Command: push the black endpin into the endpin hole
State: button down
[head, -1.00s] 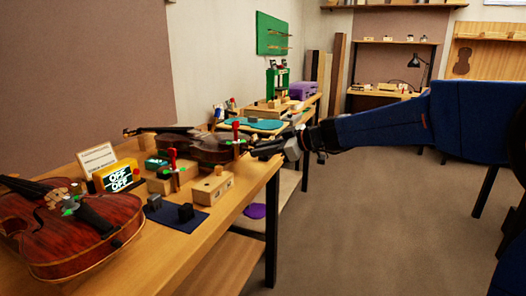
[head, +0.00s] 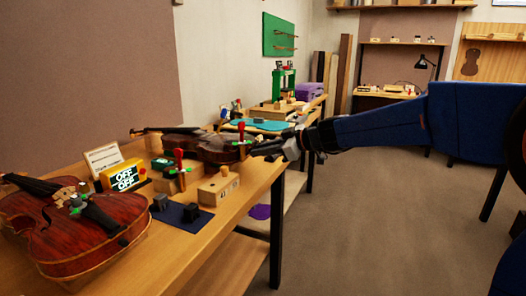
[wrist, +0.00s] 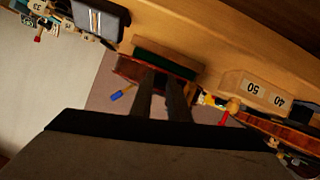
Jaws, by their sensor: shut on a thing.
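In the head view a brown violin (head: 205,148) lies in a holder on the bench, its end toward my arm. A red-handled clamp (head: 242,133) stands at that end. My gripper (head: 258,151) is close to that end of the violin. In the wrist view its two dark fingers (wrist: 165,100) are close together. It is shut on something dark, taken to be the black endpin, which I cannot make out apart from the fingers. The endpin hole is hidden. I cannot tell whether the held piece touches the violin.
A second, reddish violin (head: 75,225) lies at the front left. A yellow box reading OFF (head: 122,175), a wooden block (head: 218,187) and a dark blue mat (head: 183,219) with black blocks share the bench. A wooden block numbered 50 and 40 (wrist: 255,91) shows in the wrist view.

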jog(key=shift+a, duration=0.2)
jog(key=c, duration=1.6)
grip_release()
jog(key=v, duration=1.7)
jog(key=shift+d, duration=0.2)
jog(key=s+d+f+m+h, duration=0.4)
jog(key=s+d+f, duration=0.3)
jog(key=s, duration=0.4)
jog(key=s+d+f+m+h, duration=0.4)
jog(key=s+d+f+m, duration=0.2)
jog(key=s+f, duration=0.3)
jog(key=s+d+f+m+g+h, duration=0.1)
jog(key=s+d+f+m+h, duration=0.3)
jog(key=s, duration=0.9)
jog(key=shift+s+d+f+m, duration=0.2)
jog(key=shift+d+f+m, duration=0.3)
jog(key=shift+d+f, duration=0.65)
jog(key=shift+s+d+f+m, duration=0.2)
jog(key=shift+d+f+m, duration=0.3)
jog(key=shift+d+f, duration=0.65)
